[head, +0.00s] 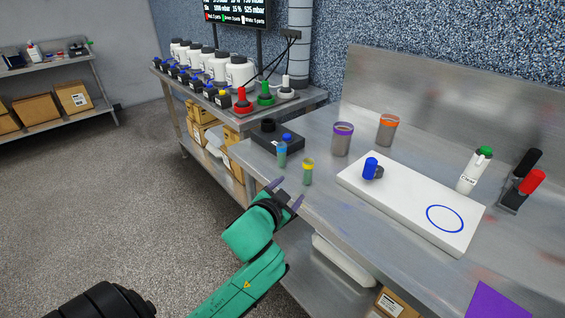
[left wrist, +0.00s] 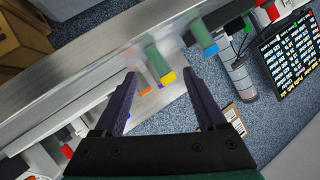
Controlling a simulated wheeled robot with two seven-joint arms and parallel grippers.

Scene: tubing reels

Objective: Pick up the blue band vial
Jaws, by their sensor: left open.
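The blue band vial (head: 282,157), a greenish tube with a blue top, stands upright at the left end of the steel bench, beside a black block. It also shows in the left wrist view (left wrist: 202,37), above and right of the fingers. A similar vial with a yellow band (head: 308,175) stands close to its right and shows between the fingers in the left wrist view (left wrist: 158,62). My left gripper (head: 287,193) is open and empty, just in front of the bench edge, nearer to the yellow band vial. My right gripper is not in view.
The black block (head: 271,134) sits behind the vial. A purple-rimmed cup (head: 342,143) and an orange-rimmed cup (head: 388,132) stand farther back. A white board (head: 405,199) carries a blue-capped piece (head: 370,168). The bench front edge lies beside my gripper.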

